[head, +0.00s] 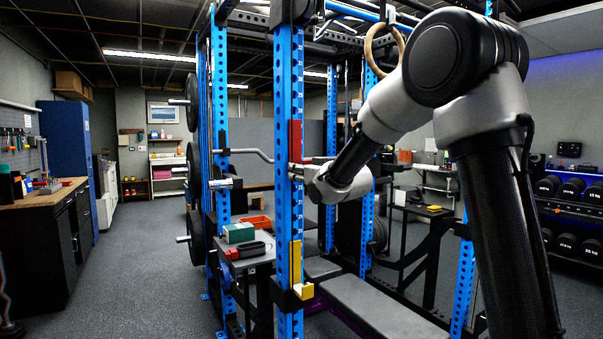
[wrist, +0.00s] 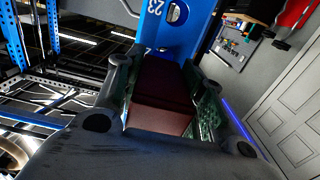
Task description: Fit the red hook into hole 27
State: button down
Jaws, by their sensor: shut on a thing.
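The red hook (head: 296,138) shows in the head view as an upright red plate at the near blue rack post (head: 284,215). A short red part extends right of it. My gripper (head: 302,172) is beside the post, just below the plate. In the wrist view my gripper (wrist: 165,76) is shut on the red hook (wrist: 158,100), which looks dark red between the fingers. Beyond it is the blue post with the number 23 (wrist: 155,8) and one round hole. Hole 27 cannot be made out. Whether the hook's pin is in a hole is hidden.
A yellow hook (head: 297,268) sits lower on the same post. A grey bench (head: 375,305) lies right of it. A small table with a green box (head: 239,232) stands to the left. A bar (head: 245,153) crosses behind the post. Open floor (head: 150,265) lies further left.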

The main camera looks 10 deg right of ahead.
jog(key=shift+r, duration=0.1)
jog(key=c, duration=0.8)
grip_release()
jog(key=shift+f, duration=0.2)
jog(key=v, duration=1.2)
jog(key=shift+r, duration=0.2)
